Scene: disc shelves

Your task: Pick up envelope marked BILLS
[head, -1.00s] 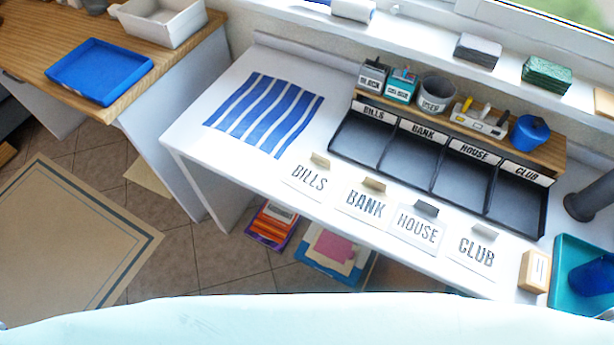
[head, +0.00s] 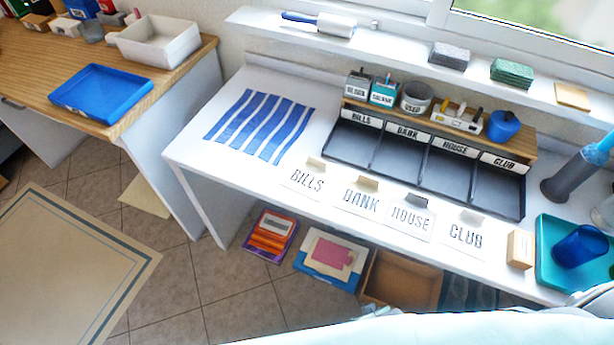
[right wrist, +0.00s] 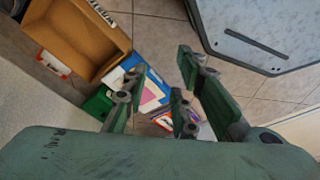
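The BILLS envelope (head: 304,181) is white with large dark letters and a tan clip at its top. It lies on the white desk, leftmost of a row. The BANK envelope (head: 357,198), HOUSE envelope (head: 409,219) and CLUB envelope (head: 463,234) lie to its right. A black sorter (head: 400,156) behind them has slots labelled BILLS, BANK, HOUSE and CLUB. My right gripper (right wrist: 158,112) shows in the right wrist view, with its green fingers apart and nothing between them, above the floor area. My left gripper is not in view.
A blue striped mat (head: 262,124) lies on the desk's left part. A teal tray (head: 547,255) with a blue cup and a small wooden block (head: 520,249) are at the right end. A brown box (head: 402,281) and flat items stand on the floor below.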

